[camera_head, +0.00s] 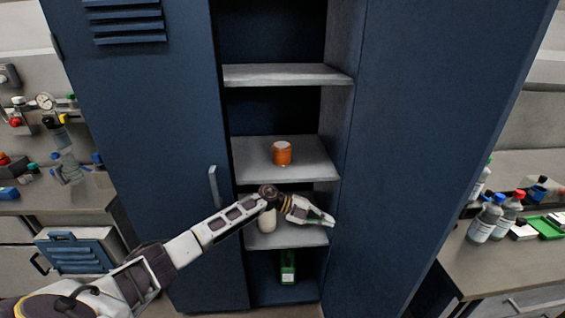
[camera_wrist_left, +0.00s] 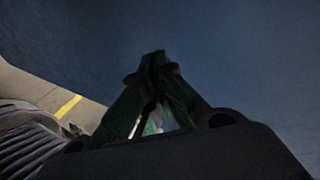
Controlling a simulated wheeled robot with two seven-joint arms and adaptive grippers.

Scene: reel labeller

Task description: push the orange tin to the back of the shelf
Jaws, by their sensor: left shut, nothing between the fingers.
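The orange tin (camera_head: 282,153) stands upright on the middle shelf (camera_head: 305,170) of a tall blue cabinet, towards the middle of the board, with bare shelf around it. My left gripper (camera_head: 331,220) is lower than the tin and to its right, in front of the cabinet's right side, apart from the tin. It is shut and empty. In the left wrist view the closed fingers (camera_wrist_left: 153,58) point at a dark blue surface, and the tin is not seen there. My right gripper is not in view.
The left cabinet door (camera_head: 150,180) has a handle. An upper shelf (camera_head: 285,75) is empty. A pale container (camera_head: 267,220) stands on the lower shelf (camera_head: 285,237), partly behind my left arm. A green bottle (camera_head: 288,267) stands at the bottom. Benches with bottles flank the cabinet.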

